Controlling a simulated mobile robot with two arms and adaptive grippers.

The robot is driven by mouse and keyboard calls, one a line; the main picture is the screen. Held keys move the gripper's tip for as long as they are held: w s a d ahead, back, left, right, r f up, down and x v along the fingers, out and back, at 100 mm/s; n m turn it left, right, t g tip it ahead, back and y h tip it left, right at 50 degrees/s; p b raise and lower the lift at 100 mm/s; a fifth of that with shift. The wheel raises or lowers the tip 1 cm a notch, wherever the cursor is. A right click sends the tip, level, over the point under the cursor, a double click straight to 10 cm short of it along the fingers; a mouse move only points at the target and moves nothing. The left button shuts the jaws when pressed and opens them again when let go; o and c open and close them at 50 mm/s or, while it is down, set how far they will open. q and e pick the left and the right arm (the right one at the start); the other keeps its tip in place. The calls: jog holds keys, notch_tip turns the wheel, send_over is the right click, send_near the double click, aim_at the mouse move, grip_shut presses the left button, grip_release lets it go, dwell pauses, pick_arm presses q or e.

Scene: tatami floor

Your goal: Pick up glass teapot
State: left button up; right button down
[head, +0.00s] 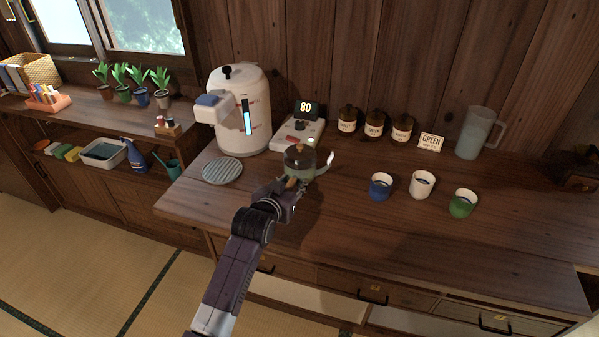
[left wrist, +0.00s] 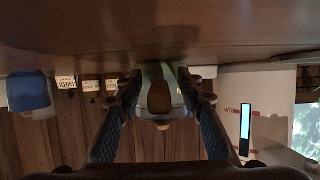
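The glass teapot (head: 301,160) with a dark lid and pale curved spout appears to rest on the wooden counter, in front of the scale with the "80" display. My left gripper (head: 284,186) is at its near side, reaching in low. In the left wrist view, which is upside down, the teapot's brown handle (left wrist: 159,98) lies between the two fingers of my left gripper (left wrist: 160,86), with gaps on both sides. The gripper is open around the handle. The teapot body behind the handle is partly hidden. My right gripper is not in view.
A white water dispenser (head: 241,112) and the scale (head: 297,132) stand behind the teapot. A round slatted coaster (head: 222,171) lies to the left. Blue (head: 381,187), white (head: 421,185) and green (head: 463,203) cups stand to the right. The counter's front is clear.

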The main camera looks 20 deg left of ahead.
pick_arm(q)
grip_shut()
jog(key=shift+w+r, duration=0.1)
jog(key=shift+r, duration=0.05)
dwell(0.4)
